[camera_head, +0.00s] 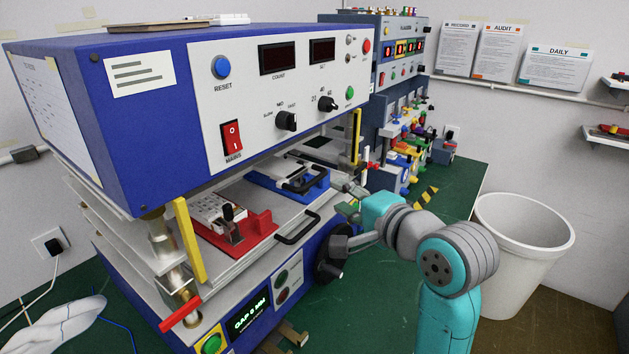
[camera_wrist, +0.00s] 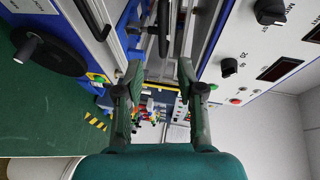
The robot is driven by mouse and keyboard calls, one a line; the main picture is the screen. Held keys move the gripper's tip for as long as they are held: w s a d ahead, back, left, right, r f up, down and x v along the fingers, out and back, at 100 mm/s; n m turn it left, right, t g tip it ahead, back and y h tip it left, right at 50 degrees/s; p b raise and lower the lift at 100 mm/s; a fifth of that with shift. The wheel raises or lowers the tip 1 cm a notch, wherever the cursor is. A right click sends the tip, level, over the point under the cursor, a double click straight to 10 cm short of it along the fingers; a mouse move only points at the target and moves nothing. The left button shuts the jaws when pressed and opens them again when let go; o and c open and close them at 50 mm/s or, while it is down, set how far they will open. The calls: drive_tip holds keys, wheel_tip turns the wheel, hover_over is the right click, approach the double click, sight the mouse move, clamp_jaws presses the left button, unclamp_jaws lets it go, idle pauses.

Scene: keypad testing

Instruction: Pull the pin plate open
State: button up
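The test machine (camera_head: 130,110) has a blue upper housing over sliding plates. A light plate (camera_head: 245,262) carries a red fixture with a keypad and has a black bar handle (camera_head: 298,228) on its front edge. Behind it, a blue fixture (camera_head: 290,185) has another black handle (camera_head: 306,180). I cannot tell for sure which one is the pin plate. My gripper (camera_head: 350,200) is at the machine's right front, close to the handles. In the wrist view my gripper (camera_wrist: 158,88) has its fingers spread with nothing gripped between them. Dark handles (camera_wrist: 97,22) show beyond the fingers.
A black hand wheel (camera_head: 330,262) stands out from the machine's front below my gripper; it also shows in the wrist view (camera_wrist: 50,52). Yellow guards (camera_head: 190,243) flank the gap. A second machine (camera_head: 400,60) stands behind. A white bin (camera_head: 525,240) is at right.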

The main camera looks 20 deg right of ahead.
sight(316, 181)
drive_tip(key=x, duration=1)
drive_tip(key=shift+w+a+r, duration=0.1)
drive_tip(key=shift+w, duration=0.3)
clamp_jaws()
